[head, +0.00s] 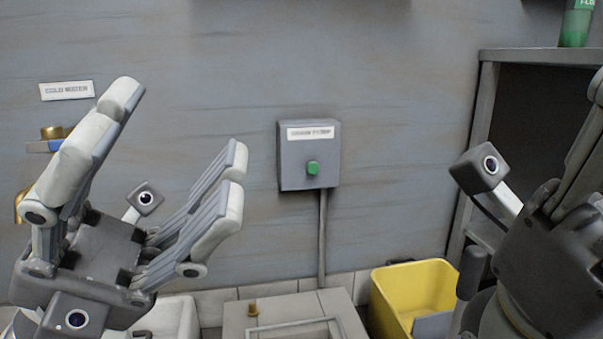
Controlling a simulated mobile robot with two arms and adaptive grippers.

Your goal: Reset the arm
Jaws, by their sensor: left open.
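My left gripper (181,124) is raised at the left of the head view, in front of the grey wall. Its pale fingers are spread wide apart with nothing between them. My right gripper (560,225) is at the right edge and is partly cut off by the frame. Its dark body and part of one finger show, but its other fingertips are out of view.
A grey wall box (309,180) with a green button hangs at the centre, with a pipe below it. A yellow bin (405,290) stands low at right of centre. A dark shelf unit (520,56) with a green bottle (575,25) is behind my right arm.

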